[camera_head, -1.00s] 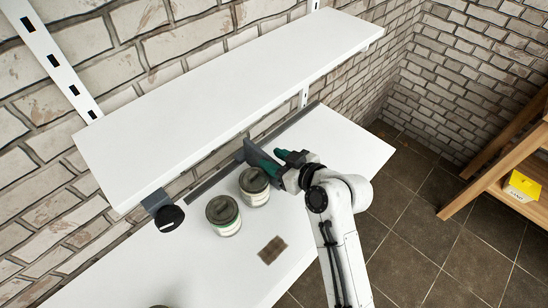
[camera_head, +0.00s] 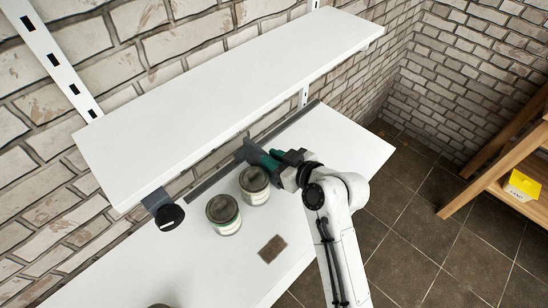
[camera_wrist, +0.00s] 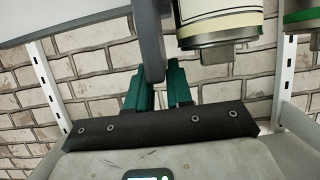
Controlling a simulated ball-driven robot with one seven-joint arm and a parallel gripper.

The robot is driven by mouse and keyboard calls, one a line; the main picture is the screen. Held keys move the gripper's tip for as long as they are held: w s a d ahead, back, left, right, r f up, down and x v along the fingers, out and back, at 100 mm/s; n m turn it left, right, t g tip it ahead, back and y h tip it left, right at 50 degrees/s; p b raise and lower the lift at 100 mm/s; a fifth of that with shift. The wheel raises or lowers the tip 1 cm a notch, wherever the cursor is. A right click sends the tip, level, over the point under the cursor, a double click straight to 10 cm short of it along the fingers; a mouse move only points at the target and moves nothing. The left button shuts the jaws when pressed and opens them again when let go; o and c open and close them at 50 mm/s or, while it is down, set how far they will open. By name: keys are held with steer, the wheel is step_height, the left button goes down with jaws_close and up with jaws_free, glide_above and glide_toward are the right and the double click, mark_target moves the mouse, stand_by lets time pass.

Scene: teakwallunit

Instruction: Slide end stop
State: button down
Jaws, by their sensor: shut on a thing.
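The end stop (camera_head: 246,151) is a dark grey upright plate on the lower shelf, at the dark rail (camera_head: 208,183) along the wall. My gripper (camera_head: 268,159), with green fingers, reaches it from the front right and is shut on it. In the wrist view the end stop (camera_wrist: 150,40) is a grey bar that runs down between the green fingers (camera_wrist: 160,85). The foot of the end stop on the rail is partly hidden by the upper shelf and my fingers.
Two cans, a nearer one (camera_head: 223,214) and one close to the end stop (camera_head: 254,186), stand on the lower shelf (camera_head: 345,150). A brown pad (camera_head: 272,249) lies in front. The upper shelf (camera_head: 225,95) overhangs the rail. A black knob (camera_head: 170,217) sits at its left end.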

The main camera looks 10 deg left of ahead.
steer(key=w+d+b, duration=1.6)
steer(key=w+d, duration=0.1)
steer(key=w, duration=0.4)
steer(key=shift+w+b, duration=0.3)
steer(key=shift+w, duration=0.05)
steer(key=c, duration=1.1)
jaws_free()
steer(key=v, duration=1)
steer(key=shift+s+d+r+p, duration=0.2)
steer(key=shift+d+p, duration=0.05)
steer(key=shift+p, duration=0.05)
